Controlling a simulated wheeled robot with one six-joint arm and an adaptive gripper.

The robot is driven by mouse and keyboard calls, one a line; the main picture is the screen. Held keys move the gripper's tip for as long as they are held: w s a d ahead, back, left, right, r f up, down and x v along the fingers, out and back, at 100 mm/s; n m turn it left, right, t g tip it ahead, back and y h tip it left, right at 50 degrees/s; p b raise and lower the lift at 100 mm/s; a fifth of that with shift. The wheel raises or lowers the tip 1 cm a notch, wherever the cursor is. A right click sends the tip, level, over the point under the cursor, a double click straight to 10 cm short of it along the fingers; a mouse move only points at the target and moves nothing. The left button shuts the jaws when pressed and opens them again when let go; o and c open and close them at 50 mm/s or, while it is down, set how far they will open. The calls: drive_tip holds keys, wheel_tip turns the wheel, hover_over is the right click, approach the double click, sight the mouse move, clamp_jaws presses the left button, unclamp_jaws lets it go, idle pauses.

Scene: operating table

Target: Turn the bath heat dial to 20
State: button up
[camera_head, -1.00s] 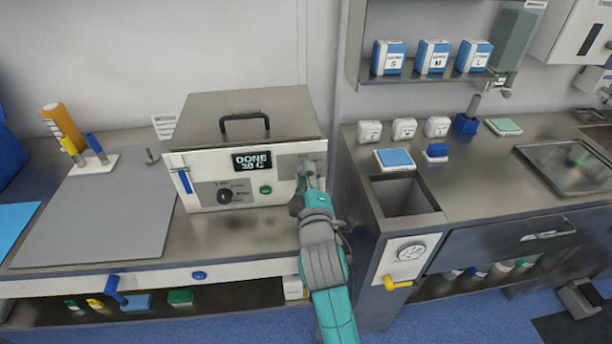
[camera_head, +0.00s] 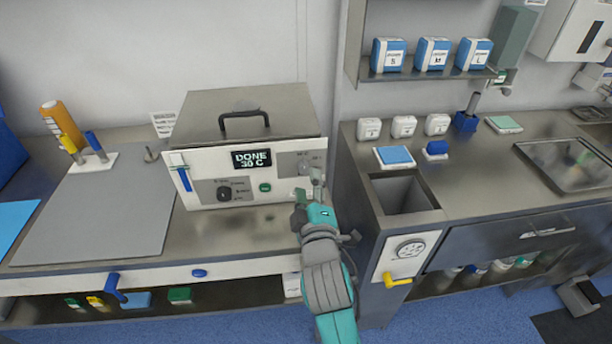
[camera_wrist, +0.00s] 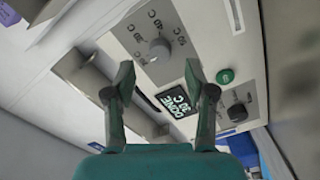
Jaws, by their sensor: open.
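The bath (camera_head: 200,165) is a steel-lidded box with a white front, standing on the left counter. Its display (camera_head: 252,159) reads "DONE 30 C". The heat dial (camera_wrist: 160,48) is a round grey knob on a grey plate with temperature marks in C around it; its exact pointing is too small to read. In the head view the dial's plate (camera_head: 291,163) is at the right of the front, partly behind my gripper (camera_head: 318,181). My gripper is open and empty, its two fingers (camera_wrist: 160,80) apart, in front of the panel and clear of the dial.
A green button (camera_head: 265,187) and a black dial (camera_head: 224,194) are on the bath front, left of my gripper. A blue handle (camera_head: 184,178) hangs at its left edge. A sink opening (camera_head: 402,194) is in the right counter. The grey mat (camera_head: 95,215) is bare in its middle.

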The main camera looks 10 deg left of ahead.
drive_tip(key=v, duration=0.8)
drive_tip(key=shift+w, duration=0.1)
drive_tip(key=s+d+f+m+g+h, duration=0.15)
drive_tip(key=s+d+f+m, duration=0.45)
drive_tip(key=s+d+f, duration=0.85)
drive_tip(key=s+d+m+h, duration=0.1)
drive_tip(key=s+d+m, duration=0.3)
drive_tip(key=s, duration=0.8)
drive_tip(key=s+d+m+g+h, duration=0.1)
drive_tip(key=s+d+m, duration=0.3)
drive_tip(key=s, duration=0.8)
drive_tip(key=shift+d+m+h, duration=0.3)
drive_tip(key=shift+m+h, duration=0.4)
drive_tip(key=shift+h, duration=0.05)
drive_tip(key=shift+r, duration=0.1)
